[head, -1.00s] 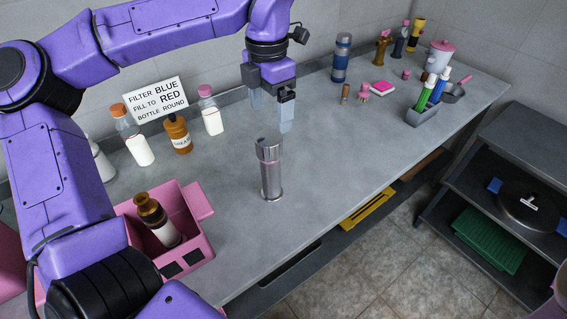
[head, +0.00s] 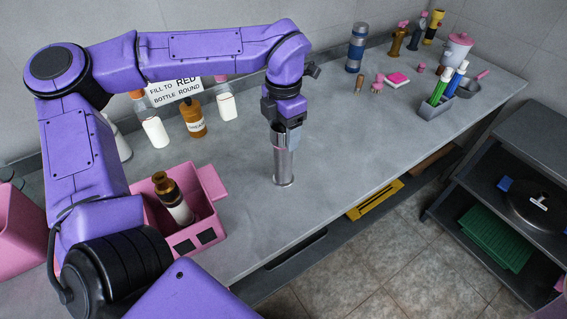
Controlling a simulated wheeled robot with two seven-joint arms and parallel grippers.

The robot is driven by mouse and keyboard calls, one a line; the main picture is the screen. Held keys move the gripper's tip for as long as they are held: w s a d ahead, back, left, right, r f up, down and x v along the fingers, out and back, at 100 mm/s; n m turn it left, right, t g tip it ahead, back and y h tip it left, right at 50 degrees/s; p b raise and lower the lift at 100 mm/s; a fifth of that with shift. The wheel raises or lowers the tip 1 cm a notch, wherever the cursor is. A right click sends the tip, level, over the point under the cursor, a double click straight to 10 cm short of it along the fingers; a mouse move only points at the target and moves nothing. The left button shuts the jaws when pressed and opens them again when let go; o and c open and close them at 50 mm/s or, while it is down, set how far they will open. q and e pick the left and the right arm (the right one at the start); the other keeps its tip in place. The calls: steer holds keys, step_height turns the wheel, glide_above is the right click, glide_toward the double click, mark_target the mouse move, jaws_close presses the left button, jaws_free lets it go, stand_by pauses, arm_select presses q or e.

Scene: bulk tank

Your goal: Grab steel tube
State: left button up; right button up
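The steel tube (head: 283,167) stands upright on the grey counter, a shiny cylinder with a wider base. My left gripper (head: 285,138) points down right over it, with its fingers at the tube's upper part. The gripper hides the tube's top. I cannot tell whether the fingers are closed on the tube or only beside it. My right gripper is not in view.
A pink crate (head: 213,234) with a brown bottle (head: 172,197) stands at the left. White and amber bottles (head: 194,117) stand below a wall sign (head: 174,90). A grey pen holder (head: 436,107) stands at the right. The counter (head: 345,150) right of the tube is clear.

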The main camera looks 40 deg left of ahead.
arm_select(q)
jaws_close()
steer(key=shift+r, duration=0.15)
